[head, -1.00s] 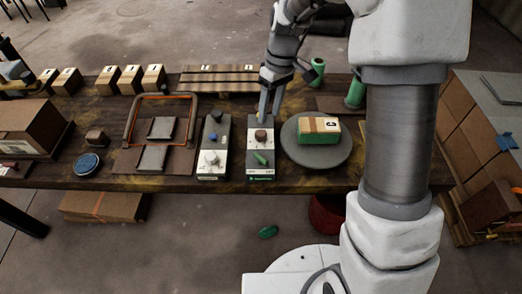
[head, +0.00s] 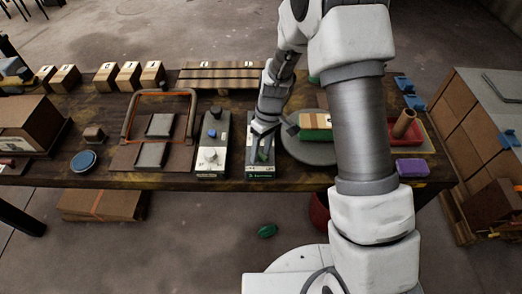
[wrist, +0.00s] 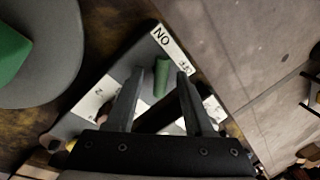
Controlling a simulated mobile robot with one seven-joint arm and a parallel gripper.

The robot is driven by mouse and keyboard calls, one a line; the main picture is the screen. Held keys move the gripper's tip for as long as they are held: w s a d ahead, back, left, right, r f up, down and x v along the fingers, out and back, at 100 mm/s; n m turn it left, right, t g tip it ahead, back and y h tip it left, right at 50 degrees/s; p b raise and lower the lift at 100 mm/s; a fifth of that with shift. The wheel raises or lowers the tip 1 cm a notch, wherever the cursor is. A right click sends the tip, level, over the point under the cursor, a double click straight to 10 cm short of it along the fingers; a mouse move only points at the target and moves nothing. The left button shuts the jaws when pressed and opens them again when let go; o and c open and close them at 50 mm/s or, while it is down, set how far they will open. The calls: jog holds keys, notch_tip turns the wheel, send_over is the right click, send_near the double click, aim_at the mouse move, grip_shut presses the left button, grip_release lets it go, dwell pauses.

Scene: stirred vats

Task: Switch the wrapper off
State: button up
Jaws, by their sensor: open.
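The control box (head: 251,143) stands at the front of the bench, left of the round grey turntable (head: 312,153). A green lever (wrist: 161,77) sticks out of its top. My gripper (wrist: 160,73) is open, with one finger on each side of the lever. Contact with the lever cannot be told.
A green and tan carton (head: 315,121) sits on the turntable. A second control box (head: 212,150) with a blue button and a white knob stands close on the left. A framed sealer (head: 160,103) is farther left. A red tray (head: 425,145) and a purple block (head: 411,167) are right.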

grip_shut()
dwell(0.3)
jog(key=shift+m, duration=0.4)
jog(key=m+b, duration=0.1)
jog(key=m, duration=0.2)
jog(key=shift+d+m+t, duration=0.1)
jog(key=shift+m+t, duration=0.3)
jog(key=m+t, duration=0.1)
jog(key=m, duration=0.3)
jog(key=shift+s+y+b, duration=0.1)
jog(key=shift+y+b, duration=0.2)
jog(key=shift+b, duration=0.05)
jog(key=m, duration=0.5)
jog(key=shift+s+t, duration=0.1)
jog(key=shift+t, duration=0.3)
jog(key=m+p, duration=0.2)
jog(key=m, duration=0.2)
jog(key=shift+t, duration=0.3)
jog(key=shift+m+h, duration=0.3)
jog(key=shift+h, duration=0.1)
